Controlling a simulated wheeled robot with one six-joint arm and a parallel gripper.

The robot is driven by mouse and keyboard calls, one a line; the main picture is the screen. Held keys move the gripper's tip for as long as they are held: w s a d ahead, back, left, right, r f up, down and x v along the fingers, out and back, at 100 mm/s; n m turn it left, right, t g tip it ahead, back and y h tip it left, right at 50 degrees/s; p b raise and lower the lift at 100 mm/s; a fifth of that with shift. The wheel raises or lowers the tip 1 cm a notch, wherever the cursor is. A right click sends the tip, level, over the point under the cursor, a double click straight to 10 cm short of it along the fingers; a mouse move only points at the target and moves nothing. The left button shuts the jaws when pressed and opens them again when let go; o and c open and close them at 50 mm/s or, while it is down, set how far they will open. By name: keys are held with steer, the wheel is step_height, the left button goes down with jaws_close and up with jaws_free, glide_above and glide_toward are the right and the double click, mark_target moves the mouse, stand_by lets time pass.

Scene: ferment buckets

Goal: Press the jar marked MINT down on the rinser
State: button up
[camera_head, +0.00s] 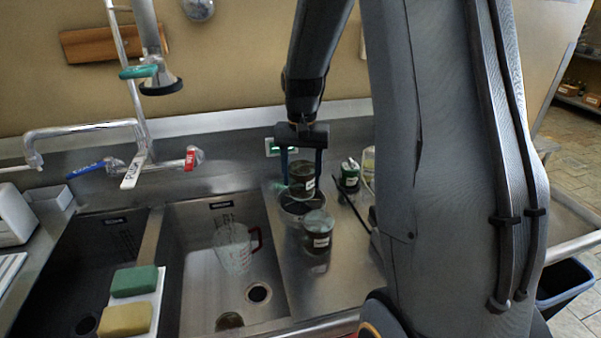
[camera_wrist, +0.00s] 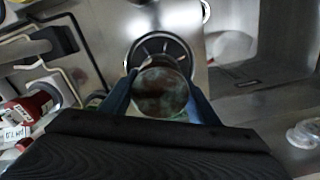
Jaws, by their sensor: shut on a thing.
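My gripper (camera_head: 304,170) is shut on a jar (camera_head: 302,180) with dark contents and a pale label; the label is too small to read for certain. In the wrist view the jar (camera_wrist: 161,92) sits between the two blue fingers of my gripper (camera_wrist: 160,98), its round end facing the camera. The rinser (camera_head: 297,205), a round dark spoked disc set in the steel counter, lies just below the jar. It also shows in the wrist view (camera_wrist: 141,48), partly hidden by the jar. I cannot tell whether the jar touches it.
A second labelled jar (camera_head: 318,231) stands on the counter just in front of the rinser. A small green container (camera_head: 350,174) stands to the right. Left is a sink with a clear jug (camera_head: 234,246); green and yellow sponges (camera_head: 134,281) lie on a white board.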

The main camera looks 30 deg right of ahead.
mark_target(302, 166)
steer(key=shift+f+b, duration=0.4)
steer(key=shift+f, duration=0.3)
steer(key=shift+s+f, duration=0.1)
steer(key=shift+f, duration=1)
stand_by(1.8)
stand_by(0.4)
steer(key=shift+r+p, duration=3.1)
steer(key=shift+r, duration=0.95)
